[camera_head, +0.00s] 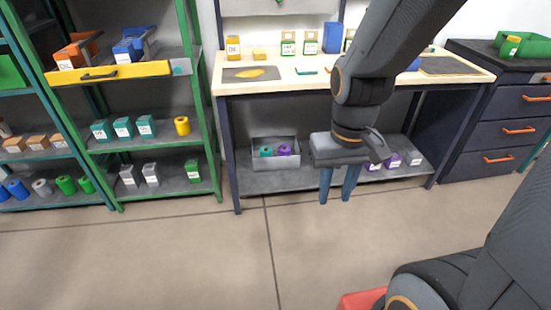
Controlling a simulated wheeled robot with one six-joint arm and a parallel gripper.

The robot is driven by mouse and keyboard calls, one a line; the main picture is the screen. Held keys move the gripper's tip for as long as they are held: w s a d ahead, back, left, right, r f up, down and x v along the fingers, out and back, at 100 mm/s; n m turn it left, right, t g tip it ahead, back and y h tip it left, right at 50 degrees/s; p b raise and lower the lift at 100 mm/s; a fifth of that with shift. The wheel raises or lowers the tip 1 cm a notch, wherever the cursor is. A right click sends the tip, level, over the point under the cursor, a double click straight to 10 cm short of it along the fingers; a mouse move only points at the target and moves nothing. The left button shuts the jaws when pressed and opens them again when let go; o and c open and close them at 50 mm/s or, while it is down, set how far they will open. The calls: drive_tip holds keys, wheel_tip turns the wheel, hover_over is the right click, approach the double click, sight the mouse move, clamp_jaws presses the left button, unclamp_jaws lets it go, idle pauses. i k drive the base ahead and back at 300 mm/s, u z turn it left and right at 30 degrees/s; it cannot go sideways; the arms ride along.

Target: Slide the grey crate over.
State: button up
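The grey crate (276,164) stands on the lower shelf of the workbench, left of its middle. It holds a teal roll (266,152) and a purple roll (284,150). My gripper (336,199) hangs in front of the bench, right of the crate in the picture, with its two blue fingers pointing down. The fingers are apart and nothing shows between them. The gripper does not appear to touch the crate. My arm hides part of the bench top and the shelf behind it.
The bench's lower shelf (240,183) has small purple and grey labelled items (393,160) at its right. The bench top (300,66) carries boxes and mats. A green-framed rack (203,115) stands left, a dark drawer cabinet (505,120) right. The floor in front is mostly clear.

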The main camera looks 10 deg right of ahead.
sight(292, 162)
drive_tip(key=u, duration=0.1)
drive_tip(key=i, duration=0.7)
drive_tip(key=z, duration=0.65)
drive_tip(key=i, duration=0.6)
drive_tip(key=z, duration=0.5)
